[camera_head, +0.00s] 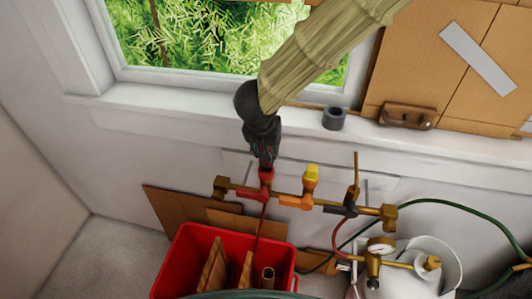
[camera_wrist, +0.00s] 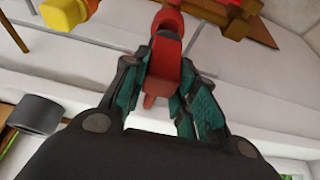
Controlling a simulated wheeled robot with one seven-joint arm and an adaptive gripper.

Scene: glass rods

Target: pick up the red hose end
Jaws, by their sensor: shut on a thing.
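The red hose end (camera_head: 266,175) is upright at the brass manifold (camera_head: 330,206) below the window, near its left end. A thin dark red hose (camera_head: 261,222) hangs below it toward the red bin. My gripper (camera_head: 266,160) reaches down from above and is shut on the red piece. In the wrist view, the red hose end (camera_wrist: 166,45) sits between the two teal-padded fingers of my gripper (camera_wrist: 168,72), and a red tip shows below them. I cannot tell whether the red piece is still joined to the manifold.
An orange fitting with a yellow cap (camera_head: 311,175) and a black fitting (camera_head: 343,209) stand to the right on the manifold. A red bin (camera_head: 187,248) holding wooden pieces is below. A white tank (camera_head: 435,260) with a gauge and a green hose (camera_head: 470,212) are at the lower right.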

